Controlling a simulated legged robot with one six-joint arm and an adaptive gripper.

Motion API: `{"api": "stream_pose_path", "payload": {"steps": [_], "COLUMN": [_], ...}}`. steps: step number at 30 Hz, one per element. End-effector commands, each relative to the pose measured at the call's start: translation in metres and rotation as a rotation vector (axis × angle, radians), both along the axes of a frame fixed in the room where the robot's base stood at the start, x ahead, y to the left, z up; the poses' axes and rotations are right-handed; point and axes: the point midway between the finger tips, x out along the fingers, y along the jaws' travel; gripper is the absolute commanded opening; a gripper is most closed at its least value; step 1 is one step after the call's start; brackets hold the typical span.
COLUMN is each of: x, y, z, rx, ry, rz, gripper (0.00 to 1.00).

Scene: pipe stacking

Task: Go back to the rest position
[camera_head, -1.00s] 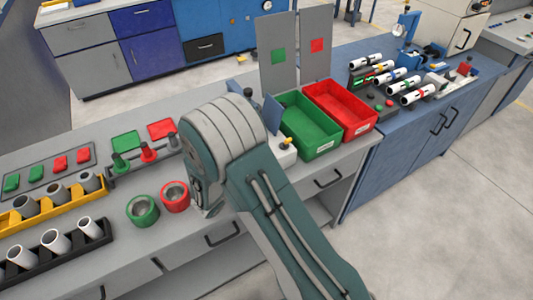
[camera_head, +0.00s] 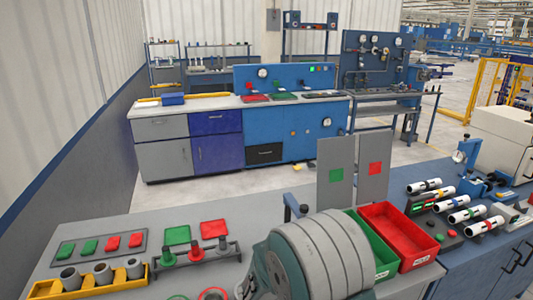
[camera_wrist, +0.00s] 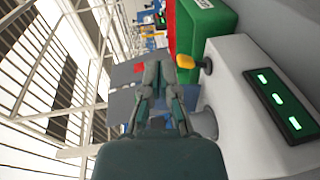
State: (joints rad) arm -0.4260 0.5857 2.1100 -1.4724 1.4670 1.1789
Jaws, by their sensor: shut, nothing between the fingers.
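My gripper (camera_wrist: 158,75) shows in the wrist view with its fingers together and nothing between them. It is beside a white box with a yellow knob (camera_wrist: 186,62). The green bin (camera_wrist: 212,28) is beyond it, with part of the red bin (camera_wrist: 171,22). In the head view my folded arm covers the front middle of the bench, and the gripper itself is hidden. The red bin (camera_head: 402,226) and green bin (camera_head: 384,258) stand right of the arm. Grey pipes (camera_head: 103,272) stand in a yellow rack (camera_head: 84,288) at the lower left.
Red and green pads (camera_head: 214,229) and short posts (camera_head: 195,252) are on the bench left of my arm. Two upright grey panels (camera_head: 335,186) stand behind the bins. White pipes (camera_head: 467,215) lie in a rack at right. Open floor separates the bench from the rear cabinets.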

Motion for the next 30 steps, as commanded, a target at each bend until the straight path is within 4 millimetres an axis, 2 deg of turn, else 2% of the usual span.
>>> {"api": "stream_pose_path", "payload": {"steps": [1, 6, 14, 20, 30], "x": [-0.010, -0.048, -0.107, -0.148, -0.198], "y": [-0.011, -0.037, -0.054, -0.052, -0.026], "z": [0.014, 0.041, 0.070, 0.086, 0.116], "rx": [0.043, 0.209, 0.515, 0.772, 1.178], "ry": [0.014, 0.089, 0.161, 0.171, 0.078], "rz": [-0.051, -0.193, -0.312, -0.318, -0.165], "gripper": [0.00, 0.00, 0.00, 0.00, 0.00]}}
